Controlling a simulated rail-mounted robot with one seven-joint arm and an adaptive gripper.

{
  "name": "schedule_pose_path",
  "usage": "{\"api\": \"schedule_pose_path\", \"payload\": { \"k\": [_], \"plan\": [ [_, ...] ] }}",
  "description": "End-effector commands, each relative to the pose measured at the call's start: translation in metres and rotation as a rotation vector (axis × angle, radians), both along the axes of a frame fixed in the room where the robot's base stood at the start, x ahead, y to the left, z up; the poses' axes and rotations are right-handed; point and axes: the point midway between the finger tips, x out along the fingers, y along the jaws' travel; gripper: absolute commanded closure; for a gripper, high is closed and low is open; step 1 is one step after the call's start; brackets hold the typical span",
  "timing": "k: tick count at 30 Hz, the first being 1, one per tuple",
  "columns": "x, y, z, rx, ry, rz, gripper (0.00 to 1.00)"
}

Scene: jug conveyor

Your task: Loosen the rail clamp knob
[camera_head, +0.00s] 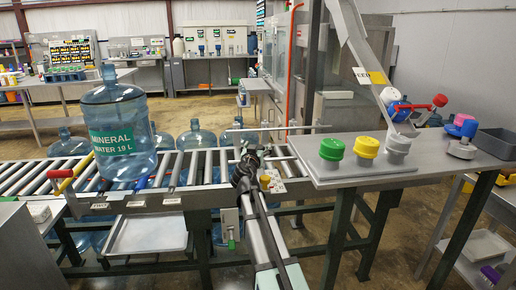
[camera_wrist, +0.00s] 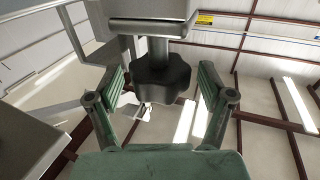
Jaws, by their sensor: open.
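The rail clamp knob (camera_wrist: 162,76) is a black lobed knob on a grey stem under a metal bracket (camera_wrist: 140,29). In the wrist view it lies between the two green-padded fingers of my gripper (camera_wrist: 162,84), with a gap on both sides. My gripper is open. In the head view my gripper (camera_head: 247,166) is at the front edge of the roller conveyor (camera_head: 202,167), right of the large jug. I cannot make out the knob there; my gripper and arm cover that area.
A blue jug (camera_head: 119,136) labelled mineral water stands on the conveyor at the left; more jugs stand behind and below. A grey table (camera_head: 420,150) with green, yellow and white caps is at the right. A slanted chute (camera_head: 357,42) descends to it. A white tray (camera_head: 148,236) sits below the conveyor.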

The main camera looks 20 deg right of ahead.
Motion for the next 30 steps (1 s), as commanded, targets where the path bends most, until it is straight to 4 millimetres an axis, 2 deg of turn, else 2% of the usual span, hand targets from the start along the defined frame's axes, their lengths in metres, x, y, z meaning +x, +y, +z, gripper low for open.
{"api": "schedule_pose_path", "payload": {
  "k": [7, 21, 30],
  "plan": [
    [-0.016, 0.011, -0.001, 0.000, 0.000, 0.000, 0.20],
    [-0.083, 0.061, 0.000, -0.001, -0.001, 0.001, 0.20],
    [-0.096, 0.072, 0.000, 0.000, 0.000, 0.000, 0.20]
  ]
}}
